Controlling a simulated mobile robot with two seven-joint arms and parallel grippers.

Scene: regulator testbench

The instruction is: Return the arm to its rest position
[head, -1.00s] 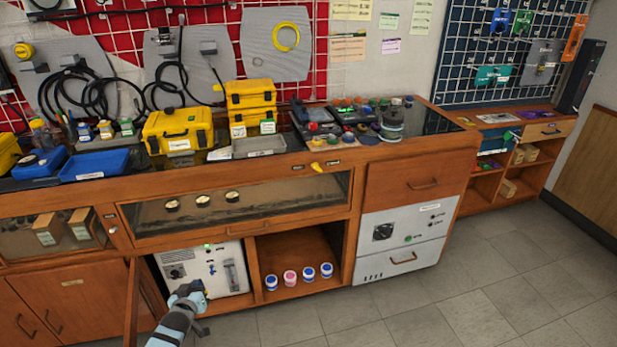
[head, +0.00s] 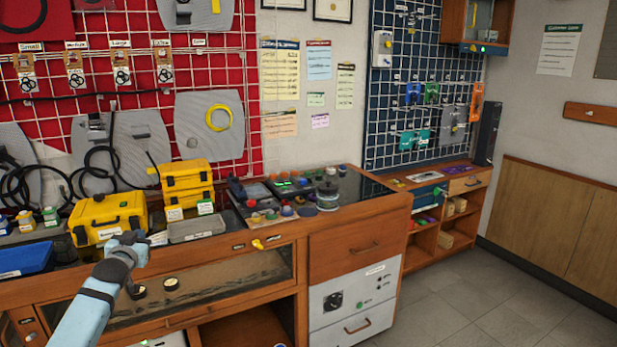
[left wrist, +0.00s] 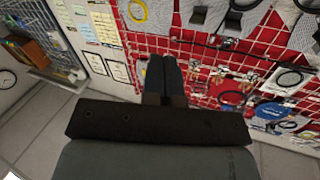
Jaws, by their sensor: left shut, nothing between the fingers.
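My left arm comes in from the lower left of the head view, with its gripper (head: 139,240) in front of the bench's front edge, near a yellow case (head: 108,218) and a grey tray (head: 196,227). In the left wrist view the left gripper's two dark fingers (left wrist: 163,72) lie side by side, shut and empty. Beyond them are the red wall panel (left wrist: 225,75) and posted papers. My right gripper is not in view.
The wooden workbench (head: 350,222) runs along the wall with yellow cases and a cluster of coloured knobs on top. A dark pegboard (head: 400,110) hangs at the right. The floor (head: 460,305) at the lower right is clear.

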